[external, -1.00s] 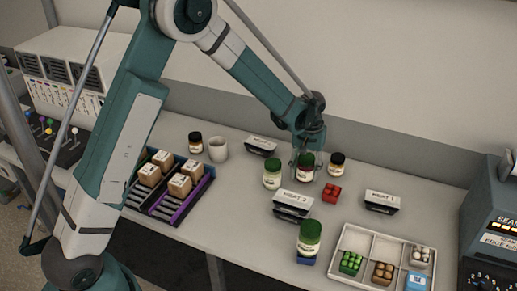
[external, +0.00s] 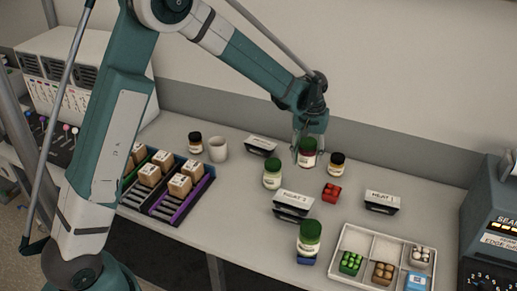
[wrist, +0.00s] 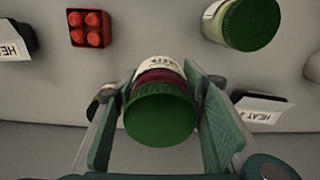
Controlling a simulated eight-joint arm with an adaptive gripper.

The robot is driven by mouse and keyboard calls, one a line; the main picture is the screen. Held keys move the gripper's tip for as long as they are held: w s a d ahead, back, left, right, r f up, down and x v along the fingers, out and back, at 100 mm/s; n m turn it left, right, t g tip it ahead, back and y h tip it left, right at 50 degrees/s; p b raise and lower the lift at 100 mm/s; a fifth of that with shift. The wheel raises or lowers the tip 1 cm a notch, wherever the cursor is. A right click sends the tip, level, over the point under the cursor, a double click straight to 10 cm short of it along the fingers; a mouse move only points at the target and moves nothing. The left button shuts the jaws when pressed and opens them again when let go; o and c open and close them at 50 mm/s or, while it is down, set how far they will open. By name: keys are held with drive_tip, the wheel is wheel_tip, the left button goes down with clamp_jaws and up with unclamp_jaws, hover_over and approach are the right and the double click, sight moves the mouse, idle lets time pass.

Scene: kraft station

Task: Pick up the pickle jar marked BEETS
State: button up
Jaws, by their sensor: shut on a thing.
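My gripper (external: 309,150) is shut on a jar with a green lid, dark red contents and a pale label (external: 308,158). In the wrist view the jar (wrist: 160,112) sits between the two fingers of my gripper (wrist: 160,125), lid toward the camera. Its label is only partly seen and I cannot read it for certain. The jar appears upright and held above the table.
A small dark jar (external: 337,166) and a red block of rounded pieces (external: 331,193) are close by. Black-and-white HEAT boxes (external: 292,206) (external: 382,202) stand around. A white divided tray (external: 345,238) is at front right. A mug (external: 218,150) and a crate of boxes (external: 205,189) are left.

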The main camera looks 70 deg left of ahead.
drive_tip(key=shift+r, duration=1.45)
